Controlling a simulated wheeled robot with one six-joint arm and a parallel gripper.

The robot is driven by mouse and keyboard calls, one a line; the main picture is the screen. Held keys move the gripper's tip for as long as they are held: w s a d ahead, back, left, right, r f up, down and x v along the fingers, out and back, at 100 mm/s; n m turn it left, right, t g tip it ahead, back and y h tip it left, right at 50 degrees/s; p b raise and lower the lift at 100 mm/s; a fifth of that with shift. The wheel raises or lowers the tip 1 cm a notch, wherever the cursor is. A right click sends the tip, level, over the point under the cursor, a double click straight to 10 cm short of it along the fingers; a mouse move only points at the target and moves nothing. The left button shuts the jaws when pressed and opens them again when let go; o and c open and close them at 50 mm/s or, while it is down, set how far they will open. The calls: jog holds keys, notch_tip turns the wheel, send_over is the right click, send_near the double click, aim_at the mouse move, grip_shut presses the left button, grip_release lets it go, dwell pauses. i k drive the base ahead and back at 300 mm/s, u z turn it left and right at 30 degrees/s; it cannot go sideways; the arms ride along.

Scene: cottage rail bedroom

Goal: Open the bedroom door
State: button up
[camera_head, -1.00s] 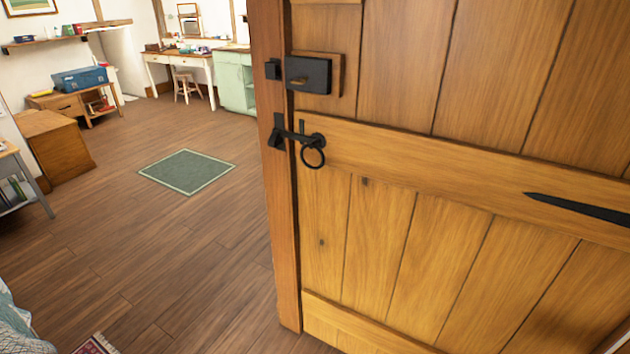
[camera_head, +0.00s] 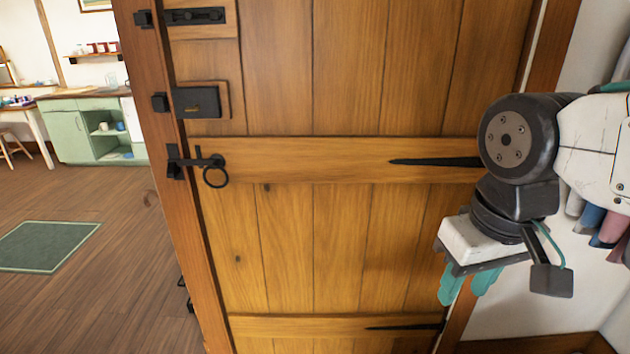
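The bedroom door (camera_head: 335,240) is of upright wooden planks with cross rails and fills the middle of the head view. It looks shut against the wooden post (camera_head: 178,215) on its left. A black latch with a ring handle (camera_head: 215,178) sits at the door's left edge, its bar reaching to a catch on the post. Above it are a black lock box (camera_head: 197,102) and a slide bolt (camera_head: 195,16). My gripper (camera_head: 468,290) hangs low at the right, well away from the ring. Its two teal fingers point down, slightly apart, with nothing visible between them.
The wooden floor (camera_head: 90,300) is open left of the post, with a green rug (camera_head: 45,246) on it. A green cabinet (camera_head: 80,140) stands farther back. Clothes (camera_head: 607,228) hang on the right beside my arm. Black strap hinges (camera_head: 435,161) cross the door's right side.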

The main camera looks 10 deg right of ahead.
aim_at(344, 133)
jog(key=k, duration=1.15)
jog(key=u, duration=1.05)
jog(key=i, duration=1.55)
jog(key=z, duration=0.9)
